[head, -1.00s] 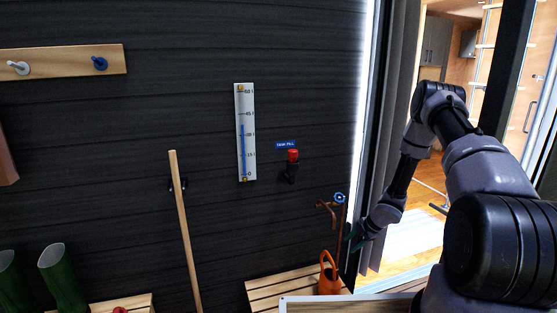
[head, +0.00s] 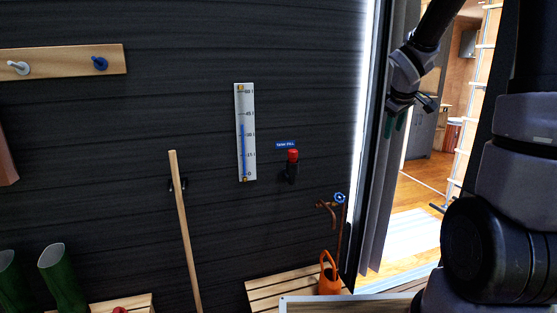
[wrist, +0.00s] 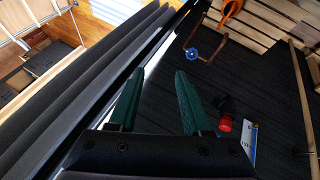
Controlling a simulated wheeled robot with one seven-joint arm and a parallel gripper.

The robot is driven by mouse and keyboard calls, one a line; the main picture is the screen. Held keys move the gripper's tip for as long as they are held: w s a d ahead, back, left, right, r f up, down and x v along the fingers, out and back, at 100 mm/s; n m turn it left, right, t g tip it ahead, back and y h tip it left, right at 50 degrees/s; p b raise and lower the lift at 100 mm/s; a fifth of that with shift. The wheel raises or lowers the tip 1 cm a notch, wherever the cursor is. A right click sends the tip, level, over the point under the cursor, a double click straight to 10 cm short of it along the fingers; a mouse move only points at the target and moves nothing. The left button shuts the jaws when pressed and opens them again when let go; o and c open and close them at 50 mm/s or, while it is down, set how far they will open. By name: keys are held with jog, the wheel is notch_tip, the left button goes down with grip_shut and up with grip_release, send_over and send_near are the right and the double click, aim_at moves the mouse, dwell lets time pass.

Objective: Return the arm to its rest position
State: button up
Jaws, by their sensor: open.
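My gripper (head: 395,124) is at the upper right of the head view, in front of the curtain at the doorway's left edge, with its green fingers pointing down. In the wrist view the two green fingers of my gripper (wrist: 156,98) stand apart with nothing between them. My dark and grey arm rises along the right side of the head view, its upper part cut off by the top edge.
A tap with a blue handle (head: 340,197), an orange watering can (head: 328,278) on a slatted bench (head: 275,290), a red-topped valve (head: 292,158) and a gauge (head: 245,130) line the dark wall. A curtain (head: 376,215) edges the open doorway. A wooden pole (head: 184,230) leans left.

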jog(key=s+a+r+m+y, duration=0.1)
jog(key=s+a+r+m, duration=0.2)
jog(key=s, duration=0.5)
jog(key=s+a+r+m+y, duration=0.1)
jog(key=s+a+r+m, duration=0.2)
jog(key=s, duration=0.6)
jog(key=s+a+r+m+y, duration=0.2)
jog(key=s+a+r+m, duration=0.2)
jog(key=s, duration=0.5)
jog(key=shift+s+r, duration=0.15)
jog(key=shift+r, duration=0.35)
jog(key=shift+o, duration=0.3)
jog(key=shift+t, duration=0.3)
